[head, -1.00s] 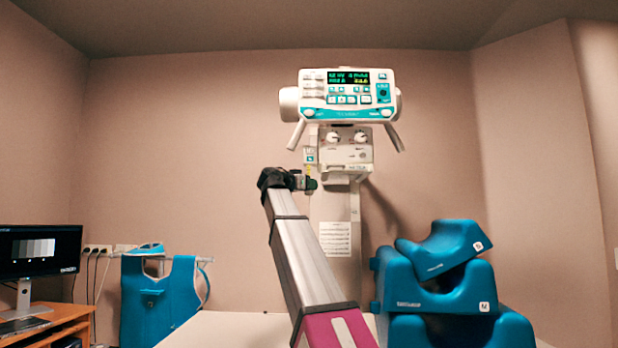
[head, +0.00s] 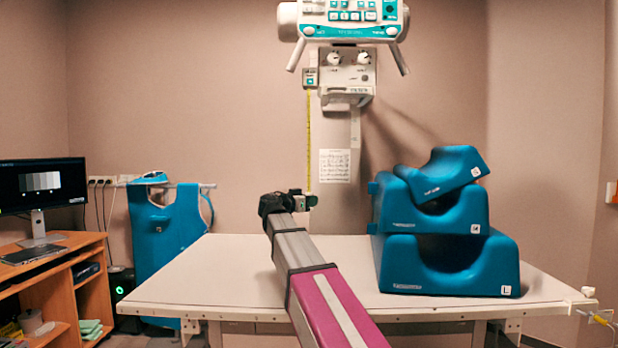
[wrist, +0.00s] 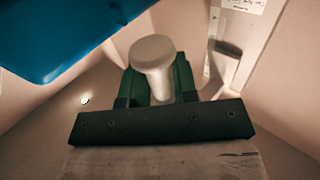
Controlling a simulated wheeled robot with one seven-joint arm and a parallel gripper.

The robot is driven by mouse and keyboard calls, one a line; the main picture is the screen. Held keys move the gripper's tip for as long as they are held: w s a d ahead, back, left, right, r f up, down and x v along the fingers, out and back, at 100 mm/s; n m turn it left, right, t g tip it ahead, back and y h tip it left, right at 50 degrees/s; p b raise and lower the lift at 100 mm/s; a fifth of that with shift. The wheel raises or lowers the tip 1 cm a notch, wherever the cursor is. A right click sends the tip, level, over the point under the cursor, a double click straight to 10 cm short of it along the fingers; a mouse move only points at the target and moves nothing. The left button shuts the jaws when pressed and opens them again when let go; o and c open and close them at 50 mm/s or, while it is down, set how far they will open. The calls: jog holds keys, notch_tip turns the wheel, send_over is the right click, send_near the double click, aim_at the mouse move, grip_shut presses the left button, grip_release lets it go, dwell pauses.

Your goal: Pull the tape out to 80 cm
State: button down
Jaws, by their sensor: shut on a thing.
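The yellow tape (head: 309,140) hangs in a straight, near-vertical line from a small pale housing (head: 310,77) at the left of the X-ray tube head. Its lower end meets my gripper (head: 310,201), which is above the far part of the table. In the wrist view my gripper (wrist: 157,92) has dark green fingers shut around a pale, round-topped pull piece (wrist: 153,52). The tape itself is not clear in the wrist view. The marks on the tape are too small to read.
The X-ray tube head (head: 347,75) with its control panel (head: 350,18) is above. Blue stacked supports (head: 440,262) stand on the right of the white table (head: 210,280). A blue apron (head: 165,235) hangs behind left; a monitor (head: 40,185) stands at far left.

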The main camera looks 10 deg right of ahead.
notch_tip(320, 180, down, 11)
jog(key=shift+r, duration=0.15)
dwell(0.4)
jog(key=c, duration=1)
grip_release()
jog(key=v, duration=1.1)
jog(key=shift+d, duration=0.1)
